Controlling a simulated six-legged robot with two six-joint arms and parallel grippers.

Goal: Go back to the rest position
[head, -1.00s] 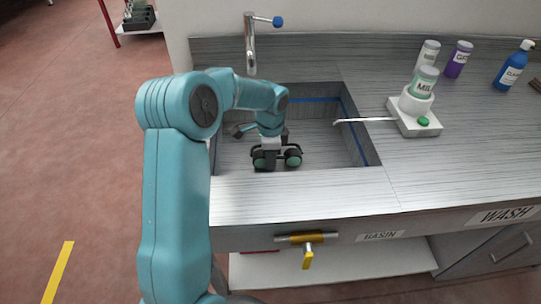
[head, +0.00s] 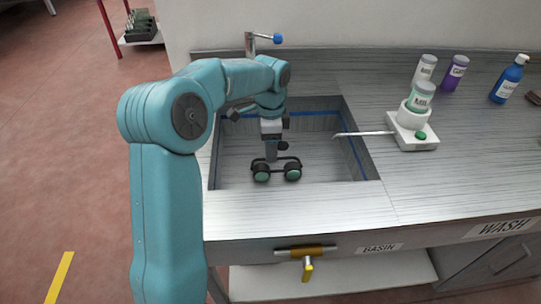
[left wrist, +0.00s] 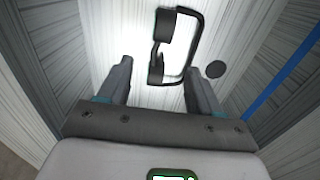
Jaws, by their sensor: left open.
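My left gripper (head: 276,151) hangs over the sink basin (head: 230,172) in the head view, pointing down. A black lifter with two round green-faced cups (head: 276,171) is in the basin, just below the gripper. In the left wrist view the lifter's black handle (left wrist: 186,45) shows beyond the fingertips, apart from them. My right gripper is in neither view.
A faucet (head: 250,45) with a blue knob rises behind the basin. A white dispenser (head: 414,137) with a green button and spout stands right of it, holding a bottle. More bottles (head: 453,75) stand behind.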

